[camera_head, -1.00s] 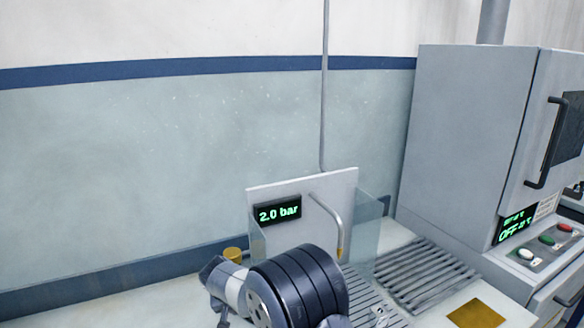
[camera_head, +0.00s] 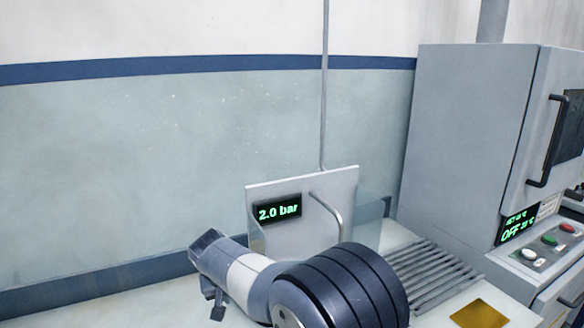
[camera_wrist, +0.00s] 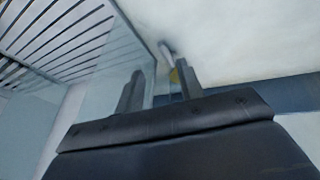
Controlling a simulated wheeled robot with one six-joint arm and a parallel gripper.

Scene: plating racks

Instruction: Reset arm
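My arm (camera_head: 330,285) reaches in from the bottom of the head view, in front of the panel reading 2.0 bar (camera_head: 280,211). Its wrist end points left, with dark gripper parts (camera_head: 214,292) hanging below it. In the wrist view my gripper (camera_wrist: 159,82) has its two grey fingers apart, with nothing clearly held between them. A clear panel (camera_wrist: 135,50) stands beyond the left finger.
A slatted rack (camera_head: 435,275) lies right of my arm, partly covered by it. A grey oven-like cabinet (camera_head: 465,130) with a door handle and an OFF display stands at the right. A gold plate (camera_head: 482,314) lies at the front right. The wall is behind.

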